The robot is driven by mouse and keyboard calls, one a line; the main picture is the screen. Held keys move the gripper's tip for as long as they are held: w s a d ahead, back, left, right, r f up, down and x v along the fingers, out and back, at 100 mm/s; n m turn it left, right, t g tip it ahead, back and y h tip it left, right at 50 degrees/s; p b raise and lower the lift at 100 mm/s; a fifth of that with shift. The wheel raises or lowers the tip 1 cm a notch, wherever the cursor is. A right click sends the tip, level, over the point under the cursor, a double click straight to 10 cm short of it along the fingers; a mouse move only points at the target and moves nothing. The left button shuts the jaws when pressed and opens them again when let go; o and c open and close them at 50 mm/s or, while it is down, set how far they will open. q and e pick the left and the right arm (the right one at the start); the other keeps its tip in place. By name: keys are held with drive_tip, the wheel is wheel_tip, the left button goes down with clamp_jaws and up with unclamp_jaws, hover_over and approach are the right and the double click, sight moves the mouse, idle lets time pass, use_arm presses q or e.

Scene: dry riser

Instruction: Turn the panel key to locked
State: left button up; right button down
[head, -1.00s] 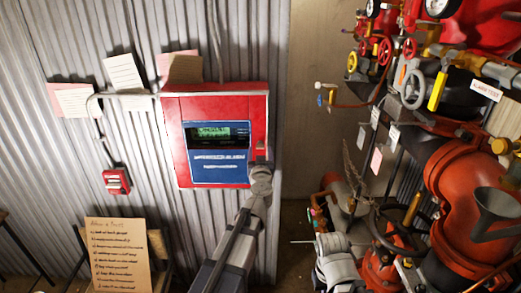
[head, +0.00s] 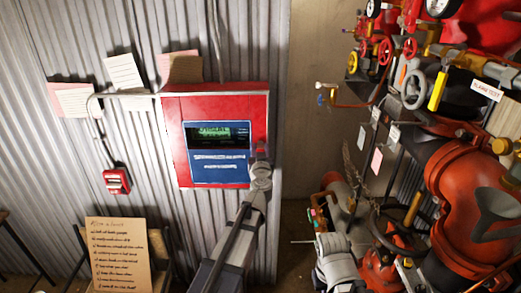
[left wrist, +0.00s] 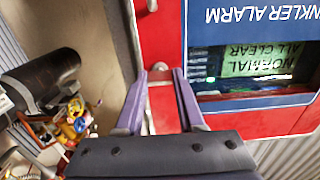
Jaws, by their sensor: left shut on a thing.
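The red alarm panel (head: 220,102) hangs on the corrugated wall, with a lit green screen (head: 212,134) and blue face. In the left wrist view the panel (left wrist: 172,25) is upside down, and its screen (left wrist: 255,65) reads "NORMAL ALL CLEAR". My left gripper (head: 261,155) is at the panel's right edge. In the left wrist view my left gripper (left wrist: 160,74) is shut on a small part at the red front, at the place of the panel key. The fingers hide most of the key, and its turn position cannot be read.
Red pipework with valves and handwheels (head: 450,170) fills the right side. A small red call box (head: 117,181) is on the wall to the left. A handwritten board (head: 118,252) stands low left. Paper notes (head: 124,72) hang above.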

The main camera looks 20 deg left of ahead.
use_arm(q)
drive_tip(key=shift+n, duration=0.3)
clamp_jaws()
drive_tip(key=shift+n, duration=8.6)
drive_tip(key=o, duration=1)
unclamp_jaws()
drive_tip(key=shift+o, duration=0.2)
drive_tip(key=shift+s, duration=0.1)
